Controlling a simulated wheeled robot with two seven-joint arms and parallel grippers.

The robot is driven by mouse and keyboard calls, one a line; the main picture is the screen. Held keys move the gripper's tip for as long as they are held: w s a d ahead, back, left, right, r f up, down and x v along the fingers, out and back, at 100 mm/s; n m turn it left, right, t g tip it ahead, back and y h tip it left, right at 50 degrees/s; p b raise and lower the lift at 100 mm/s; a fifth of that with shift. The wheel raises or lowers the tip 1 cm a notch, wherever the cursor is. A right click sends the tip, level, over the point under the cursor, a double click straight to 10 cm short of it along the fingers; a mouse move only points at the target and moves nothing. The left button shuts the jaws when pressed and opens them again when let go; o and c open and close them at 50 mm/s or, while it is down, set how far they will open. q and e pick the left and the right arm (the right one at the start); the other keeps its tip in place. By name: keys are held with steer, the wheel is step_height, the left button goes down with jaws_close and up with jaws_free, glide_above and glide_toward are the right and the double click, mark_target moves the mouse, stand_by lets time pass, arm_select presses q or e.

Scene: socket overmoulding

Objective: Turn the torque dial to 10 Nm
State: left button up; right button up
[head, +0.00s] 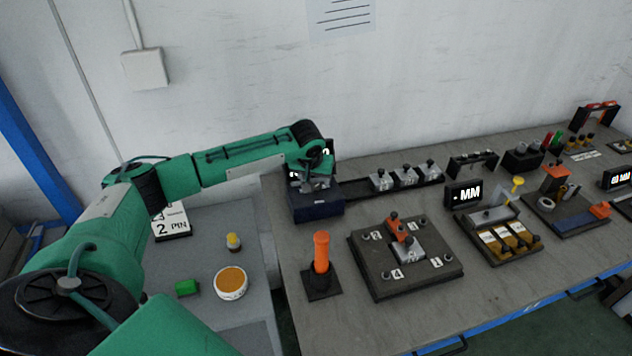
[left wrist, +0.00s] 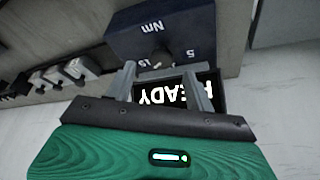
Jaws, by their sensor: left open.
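The torque unit is a dark blue box (head: 316,207) on the left end of the bench, below my left gripper (head: 315,183). In the left wrist view the box (left wrist: 160,32) appears upside down, with "Nm", "5" and "15" marks and a lit display (left wrist: 160,95) reading "READY". My left gripper (left wrist: 160,70) is open, its two fingers apart in front of the marked face. A small pale part, perhaps the dial (left wrist: 158,57), shows between the fingertips. The dial's setting and any contact with the fingers cannot be made out. My right gripper is not in view.
An orange-handled tool (head: 321,252) stands upright on the bench front. A dark fixture plate (head: 375,280) lies to its right. A rail with several grey blocks (head: 405,177) runs right of the box. The wall is close behind.

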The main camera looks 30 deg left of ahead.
mark_target(316, 186)
arm_select(q)
steer(key=shift+x, duration=1.2)
steer(key=shift+w+a+f, duration=0.15)
steer(key=shift+f, duration=0.45)
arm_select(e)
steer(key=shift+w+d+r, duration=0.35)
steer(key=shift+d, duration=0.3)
